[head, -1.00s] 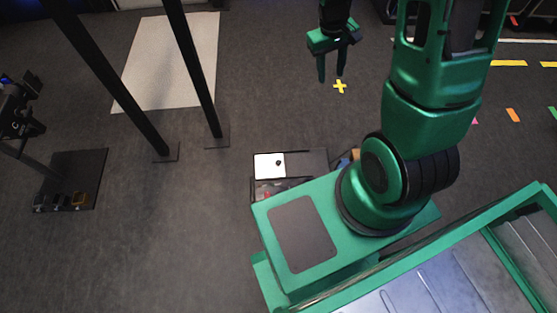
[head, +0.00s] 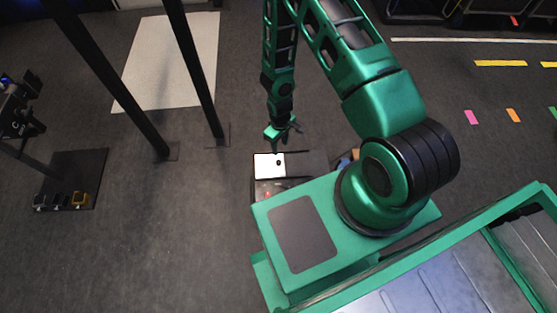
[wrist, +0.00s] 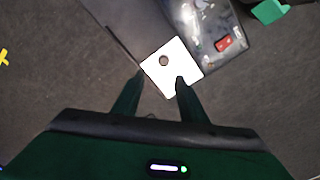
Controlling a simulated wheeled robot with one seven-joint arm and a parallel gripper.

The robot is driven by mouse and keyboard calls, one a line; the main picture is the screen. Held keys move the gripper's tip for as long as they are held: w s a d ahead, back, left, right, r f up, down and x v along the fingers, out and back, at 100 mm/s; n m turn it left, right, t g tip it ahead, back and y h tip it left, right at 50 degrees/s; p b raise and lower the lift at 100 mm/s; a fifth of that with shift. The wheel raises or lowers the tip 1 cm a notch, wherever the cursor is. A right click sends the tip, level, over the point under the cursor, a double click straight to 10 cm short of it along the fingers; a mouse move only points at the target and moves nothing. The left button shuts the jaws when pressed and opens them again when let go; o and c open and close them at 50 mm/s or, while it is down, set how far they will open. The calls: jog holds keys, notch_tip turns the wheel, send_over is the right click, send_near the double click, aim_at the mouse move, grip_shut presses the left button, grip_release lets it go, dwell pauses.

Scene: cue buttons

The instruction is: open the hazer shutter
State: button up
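The hazer is a low dark box (head: 305,163) on the floor beside my base. A white plate (head: 262,169), which looks like its shutter, lies on its left part and bears a small dark round knob (head: 279,162). In the wrist view the white plate (wrist: 178,74) lies just past my fingertips, with the knob (wrist: 164,60) roughly between their lines. My gripper (head: 283,132) is above the far edge of the plate, pointing down. In the wrist view its fingers (wrist: 161,76) are apart with nothing between them. I cannot tell whether they touch the plate.
A red switch (wrist: 224,43) sits on a dark glossy panel beside the plate. Two black posts (head: 190,70) stand to the left. A dark mat (head: 75,170) with several small pedal-like boxes lies further left. The floor between is clear.

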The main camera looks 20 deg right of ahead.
aim_at(279, 162)
jog(key=f, duration=1.2)
jog(key=shift+s+a, duration=0.3)
grip_shut()
